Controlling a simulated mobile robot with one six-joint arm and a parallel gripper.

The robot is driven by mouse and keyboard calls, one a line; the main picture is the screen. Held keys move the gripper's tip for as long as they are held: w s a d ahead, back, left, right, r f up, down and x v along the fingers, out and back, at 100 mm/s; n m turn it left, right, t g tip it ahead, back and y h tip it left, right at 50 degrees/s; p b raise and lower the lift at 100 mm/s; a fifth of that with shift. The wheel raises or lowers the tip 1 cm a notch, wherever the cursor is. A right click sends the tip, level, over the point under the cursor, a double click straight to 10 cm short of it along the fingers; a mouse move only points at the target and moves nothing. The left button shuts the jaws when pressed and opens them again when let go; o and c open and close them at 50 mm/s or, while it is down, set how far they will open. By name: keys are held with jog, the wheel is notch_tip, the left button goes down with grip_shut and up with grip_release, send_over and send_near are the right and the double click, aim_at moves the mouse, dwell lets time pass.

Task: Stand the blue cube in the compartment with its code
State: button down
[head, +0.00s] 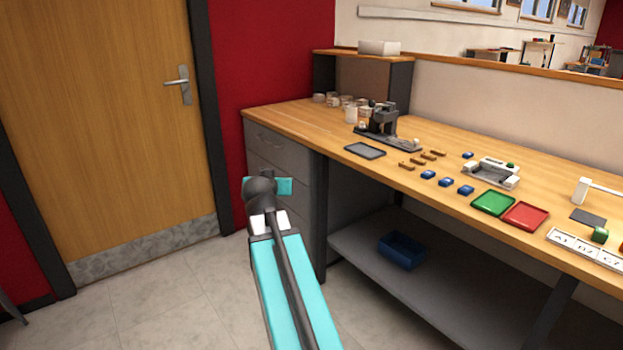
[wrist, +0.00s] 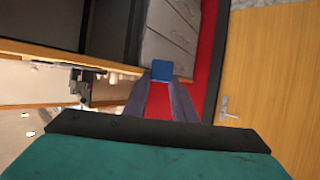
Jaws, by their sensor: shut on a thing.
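In the wrist view a blue cube (wrist: 162,70) is held at the tips of my gripper (wrist: 163,80), which is shut on it. The cube is in the air, away from the bench; its code cannot be read. In the head view my arm is in front of the drawers, and the gripper's tips and the held cube are hidden. A white coded strip (head: 590,249) lies at the bench's right front; its lettering is small and hard to read.
Several blue pieces (head: 446,182) and brown blocks (head: 420,161) lie on the bench (head: 290,117). A green tray (head: 493,203), a red tray (head: 526,216), a white fixture (head: 490,173) and a black machine (head: 380,120) stand there. A blue bin (head: 401,251) is on the lower shelf.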

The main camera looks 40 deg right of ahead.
jog(key=w+a+n+t+y, duration=0.1)
jog(key=w+a+n+y, duration=0.2)
jog(key=a, duration=1)
jog(key=w+a+n+t+y, duration=0.2)
jog(key=w+a, duration=0.3)
jog(key=a, duration=0.9)
jog(key=w+a+f+n+t+y, duration=0.1)
jog(key=w+a+n+y, duration=0.3)
jog(key=a, duration=0.9)
jog(key=shift+a+n+t+y, duration=0.2)
jog(key=shift+n+t+y, duration=0.1)
jog(key=shift+y, duration=0.2)
jog(key=shift+w, duration=0.1)
